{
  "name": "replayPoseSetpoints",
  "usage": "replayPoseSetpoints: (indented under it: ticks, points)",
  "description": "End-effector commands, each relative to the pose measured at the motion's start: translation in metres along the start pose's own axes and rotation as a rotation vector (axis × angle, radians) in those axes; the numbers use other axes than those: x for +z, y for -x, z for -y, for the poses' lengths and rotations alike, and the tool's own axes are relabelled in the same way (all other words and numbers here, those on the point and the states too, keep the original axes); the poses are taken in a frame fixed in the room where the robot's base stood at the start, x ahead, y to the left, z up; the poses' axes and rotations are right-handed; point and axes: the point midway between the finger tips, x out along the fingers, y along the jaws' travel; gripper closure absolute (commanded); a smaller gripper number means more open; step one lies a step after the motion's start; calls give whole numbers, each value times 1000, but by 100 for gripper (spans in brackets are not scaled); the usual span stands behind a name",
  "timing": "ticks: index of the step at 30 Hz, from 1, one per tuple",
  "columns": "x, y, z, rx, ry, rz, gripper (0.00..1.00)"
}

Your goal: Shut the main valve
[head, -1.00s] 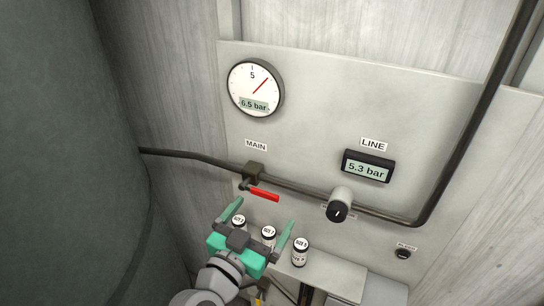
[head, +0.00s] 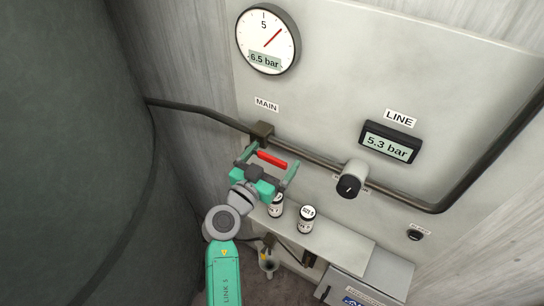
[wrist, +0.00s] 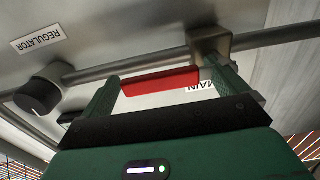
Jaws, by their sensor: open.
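The main valve (head: 262,131) is a brown block on the dark pipe below the MAIN label. Its red handle (head: 272,159) points right, roughly along the pipe. My gripper (head: 273,155) is open in front of the handle, its green fingers toward the two ends of the handle's length. In the wrist view the red handle (wrist: 160,81) spans the gap between the fingertips, and the valve block (wrist: 208,42) is just beyond the right finger. I cannot tell whether a finger touches the handle.
The dial (head: 268,40) reads 6.5 bar and the LINE display (head: 390,143) 5.3 bar. A regulator knob (head: 350,180) is right of my gripper; it also shows in the wrist view (wrist: 40,94). Bottles (head: 306,219) stand on a shelf (head: 335,244) below. A large dark tank (head: 60,150) fills the left.

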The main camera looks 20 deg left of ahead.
Motion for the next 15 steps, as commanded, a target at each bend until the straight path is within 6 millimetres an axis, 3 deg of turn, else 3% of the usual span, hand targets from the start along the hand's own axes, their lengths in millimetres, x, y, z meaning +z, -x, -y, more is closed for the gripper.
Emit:
replayPoseSetpoints:
  ticks: [6,15]
  points:
    - [0,0,0,0,-1,0,2]
    - [0,0,0,0,-1,0,61]
